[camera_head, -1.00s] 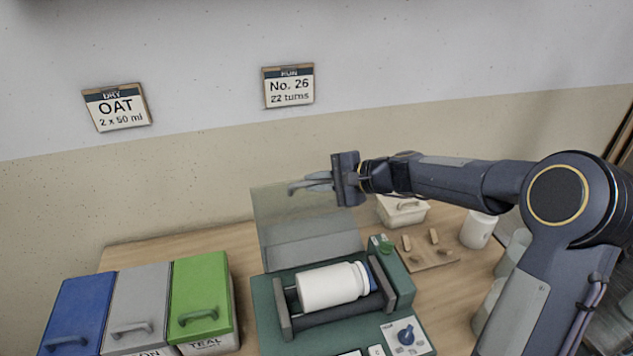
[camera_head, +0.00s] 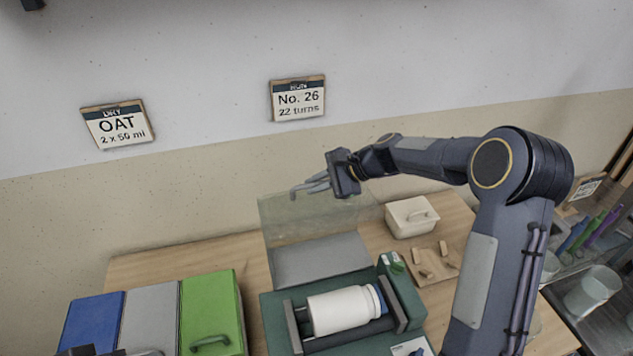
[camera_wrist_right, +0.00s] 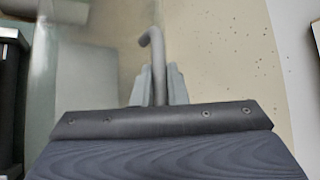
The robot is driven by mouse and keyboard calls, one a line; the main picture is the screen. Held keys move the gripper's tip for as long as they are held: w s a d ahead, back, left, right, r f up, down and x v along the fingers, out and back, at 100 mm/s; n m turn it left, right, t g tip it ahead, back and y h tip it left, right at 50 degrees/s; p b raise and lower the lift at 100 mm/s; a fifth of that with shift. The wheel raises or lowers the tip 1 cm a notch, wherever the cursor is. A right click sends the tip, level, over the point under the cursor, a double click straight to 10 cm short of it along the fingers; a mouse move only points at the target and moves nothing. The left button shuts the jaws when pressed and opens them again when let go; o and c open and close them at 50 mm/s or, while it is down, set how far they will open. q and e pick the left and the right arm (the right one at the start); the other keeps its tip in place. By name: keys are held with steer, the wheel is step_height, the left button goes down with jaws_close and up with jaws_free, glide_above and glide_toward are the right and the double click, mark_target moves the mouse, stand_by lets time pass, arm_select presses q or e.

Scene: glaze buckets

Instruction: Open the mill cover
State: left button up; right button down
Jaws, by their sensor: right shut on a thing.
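The green mill (camera_head: 268,318) stands on the table with a white jar (camera_head: 340,311) lying on its rollers. Its see-through cover (camera_head: 285,222) stands raised at the back of the mill, in front of the wall. My right gripper (camera_head: 310,186) is at the cover's top edge, shut on the cover handle (camera_wrist_right: 153,45). In the right wrist view the grey hooked handle sticks out between the two fingers (camera_wrist_right: 160,85), with the hazy cover panel behind. A dark part, perhaps my left gripper (camera_head: 76,350), just shows at the bottom left edge; its fingers are hidden.
Blue, grey and green lidded bins (camera_head: 208,300) stand left of the mill. A white lidded box (camera_head: 411,216) and a wooden board with small pieces (camera_head: 435,262) lie to its right. Two signs (camera_head: 298,98) hang on the wall. My right arm crosses above the table's right side.

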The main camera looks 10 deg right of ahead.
steer(key=shift+f, duration=0.1)
steer(key=c, duration=1.7)
jaws_free()
steer(key=shift+c, duration=0.2)
steer(key=b+v, duration=0.2)
steer(key=v, duration=0.5)
steer(key=shift+s+d+r, duration=0.15)
steer(key=shift+d+r, duration=0.15)
steer(key=shift+r, duration=0.05)
steer(key=shift+s+f, duration=0.1)
